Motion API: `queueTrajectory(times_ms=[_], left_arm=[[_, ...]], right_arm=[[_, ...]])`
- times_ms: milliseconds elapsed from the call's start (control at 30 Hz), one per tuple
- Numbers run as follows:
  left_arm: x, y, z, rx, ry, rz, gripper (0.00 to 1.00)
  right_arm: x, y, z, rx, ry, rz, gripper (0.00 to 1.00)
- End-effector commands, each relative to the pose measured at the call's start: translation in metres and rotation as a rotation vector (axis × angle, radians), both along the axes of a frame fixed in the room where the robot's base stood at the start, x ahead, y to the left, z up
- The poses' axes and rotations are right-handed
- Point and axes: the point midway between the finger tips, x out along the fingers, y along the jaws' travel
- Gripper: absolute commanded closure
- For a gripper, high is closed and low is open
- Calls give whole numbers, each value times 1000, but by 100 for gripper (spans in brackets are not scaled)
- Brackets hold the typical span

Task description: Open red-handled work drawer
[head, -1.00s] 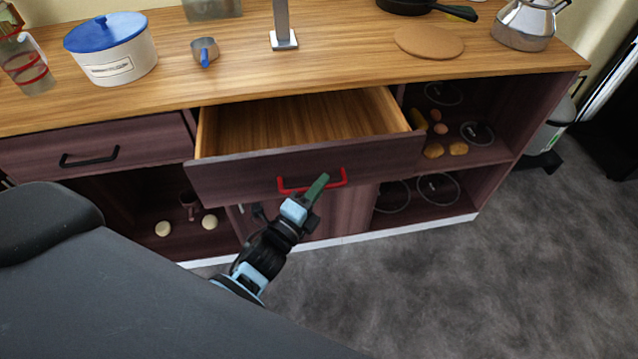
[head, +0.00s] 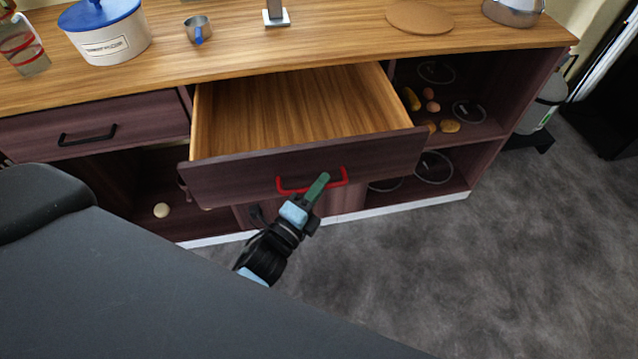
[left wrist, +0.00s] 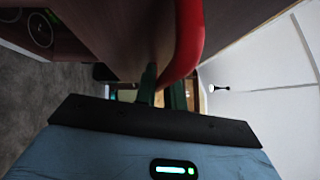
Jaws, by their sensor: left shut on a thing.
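The work drawer (head: 235,180) has a dark wood front and stands well out from the counter, with its bare, empty-looking light wood inside showing. Its red handle (head: 343,177) is on the middle of the front. My left gripper (head: 317,187) is shut on the red handle, coming from below and in front. In the left wrist view the red handle (left wrist: 187,45) runs down to the green fingers of the gripper (left wrist: 160,90), where the contact is partly hidden. My right gripper is not in view.
A closed drawer with a black handle (head: 88,136) is at the left. The counter top carries a blue-lidded pot (head: 112,38), a small metal cup (head: 198,29) and a round board (head: 420,17). Open shelves at the right hold food and pans. Grey floor (head: 480,270) at front right is clear.

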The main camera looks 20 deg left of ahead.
Motion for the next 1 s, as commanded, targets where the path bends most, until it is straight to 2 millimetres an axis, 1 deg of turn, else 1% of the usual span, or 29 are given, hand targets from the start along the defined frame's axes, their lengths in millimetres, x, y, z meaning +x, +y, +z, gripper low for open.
queueTrajectory(times_ms=[67,100,267,533,633,1000], left_arm=[[0,0,0,0,0,0,100],[0,0,0,0,0,0,88],[0,0,0,0,0,0,68],[0,0,0,0,1,0,68],[-6,2,-2,-1,2,0,68],[-60,13,-10,0,4,1,68]], right_arm=[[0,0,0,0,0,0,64],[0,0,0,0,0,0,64],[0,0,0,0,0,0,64],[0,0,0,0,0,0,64],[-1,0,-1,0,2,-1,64],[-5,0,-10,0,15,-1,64]])
